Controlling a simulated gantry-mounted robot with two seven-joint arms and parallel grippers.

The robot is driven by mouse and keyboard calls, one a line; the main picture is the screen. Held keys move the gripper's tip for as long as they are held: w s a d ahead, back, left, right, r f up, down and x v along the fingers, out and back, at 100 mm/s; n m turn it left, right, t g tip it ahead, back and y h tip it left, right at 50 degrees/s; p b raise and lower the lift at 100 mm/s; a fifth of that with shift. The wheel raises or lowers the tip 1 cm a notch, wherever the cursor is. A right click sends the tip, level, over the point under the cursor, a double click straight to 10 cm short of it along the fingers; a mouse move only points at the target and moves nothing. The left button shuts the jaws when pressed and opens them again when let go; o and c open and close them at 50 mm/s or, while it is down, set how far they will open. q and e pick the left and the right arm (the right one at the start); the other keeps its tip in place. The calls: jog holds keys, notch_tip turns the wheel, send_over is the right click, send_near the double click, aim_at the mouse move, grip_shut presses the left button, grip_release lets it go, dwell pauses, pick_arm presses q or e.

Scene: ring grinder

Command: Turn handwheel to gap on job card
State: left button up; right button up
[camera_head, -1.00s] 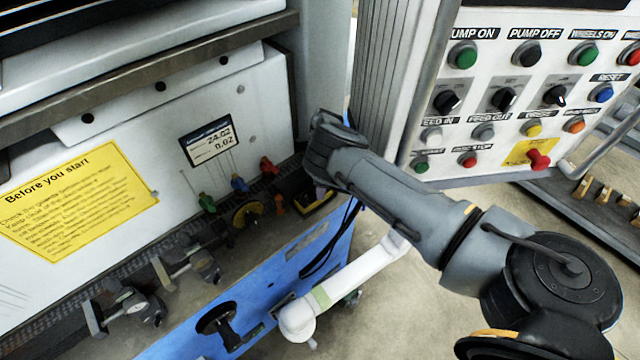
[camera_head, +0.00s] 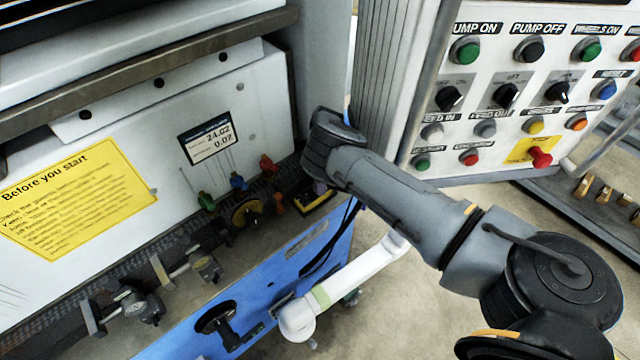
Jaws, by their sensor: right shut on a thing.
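A small round wheel with a yellow face and dark rim (camera_head: 246,212) sits low at the machine's front, taken as the handwheel. My right gripper (camera_head: 284,203) is beside its right side, partly hidden under my wrist. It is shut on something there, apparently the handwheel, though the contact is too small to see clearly. A dark-framed card or display (camera_head: 209,141) on the white panel above reads about 24.02, with a smaller number below that is hard to read. My left gripper is not in view.
Green, blue and red-tipped parts (camera_head: 237,182) stand just above the wheel. A black knobbed wheel (camera_head: 216,317) is on the blue front below. A yellow notice (camera_head: 80,200) is at left. A button panel (camera_head: 520,95) stands at right, beyond my arm.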

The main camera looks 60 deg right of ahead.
jog(key=n+b, duration=0.3)
jog(key=shift+f, duration=0.25)
jog(key=n+b, duration=0.2)
jog(key=n, duration=0.1)
jog(key=shift+w+n+b, duration=0.1)
jog(key=shift+n+b, duration=0.2)
jog(key=n+b, duration=0.2)
jog(key=n, duration=0.2)
jog(key=shift+r, duration=0.1)
jog(key=shift+r+n+b, duration=0.1)
jog(key=shift+n+b, duration=0.4)
jog(key=shift+n, duration=1)
jog(key=o, duration=1)
jog(key=shift+o, duration=0.2)
